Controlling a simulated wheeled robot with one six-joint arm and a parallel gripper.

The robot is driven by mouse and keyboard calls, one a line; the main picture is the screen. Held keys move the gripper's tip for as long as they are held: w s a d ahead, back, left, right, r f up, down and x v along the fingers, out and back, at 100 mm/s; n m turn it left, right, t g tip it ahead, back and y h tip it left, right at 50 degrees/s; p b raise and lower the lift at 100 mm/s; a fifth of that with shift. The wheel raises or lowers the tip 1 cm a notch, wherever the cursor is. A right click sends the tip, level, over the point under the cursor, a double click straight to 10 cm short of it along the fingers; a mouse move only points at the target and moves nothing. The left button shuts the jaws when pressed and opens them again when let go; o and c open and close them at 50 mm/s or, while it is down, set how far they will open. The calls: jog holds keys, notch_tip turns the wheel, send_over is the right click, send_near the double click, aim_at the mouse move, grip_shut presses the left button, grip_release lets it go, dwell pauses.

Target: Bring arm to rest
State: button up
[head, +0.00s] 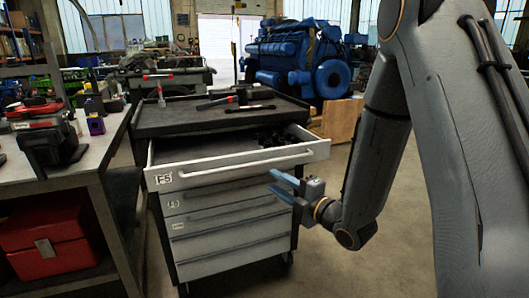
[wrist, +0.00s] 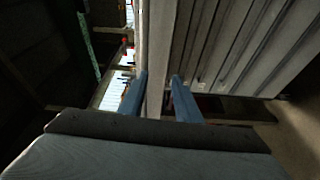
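My gripper (head: 272,181) is in front of the grey drawer cabinet (head: 235,222), just below the pulled-out top drawer (head: 230,168). Its two blue fingers are apart with nothing held. In the wrist view my gripper (wrist: 158,84) shows a clear gap between the fingers. A pale upright strip (wrist: 156,45) lines up with that gap; I cannot tell how far beyond the fingertips it is. The arm reaches in from the right of the head view, bent down at the elbow. The top drawer stands open with dark parts at its right end.
A workbench (head: 92,158) with a red box (head: 50,236) below stands close on the left. A blue engine (head: 290,52) is behind. Bare floor (head: 345,270) lies right of the cabinet.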

jog(key=s+d+f+m+g+h+p, duration=0.3)
jog(key=s+d+m+g+h, duration=0.25)
jog(key=d+m+h, duration=0.5)
jog(key=s+d+r+m+g+p, duration=0.1)
jog(key=s+m+g, duration=0.3)
jog(key=s+m, duration=0.3)
jog(key=s+d+r+m+g+p, duration=0.2)
jog(key=s+m+g, duration=0.2)
jog(key=s, duration=1.3)
jog(key=m, duration=0.3)
jog(key=shift+r+m+g, duration=0.15)
jog(key=shift+m+g, duration=0.2)
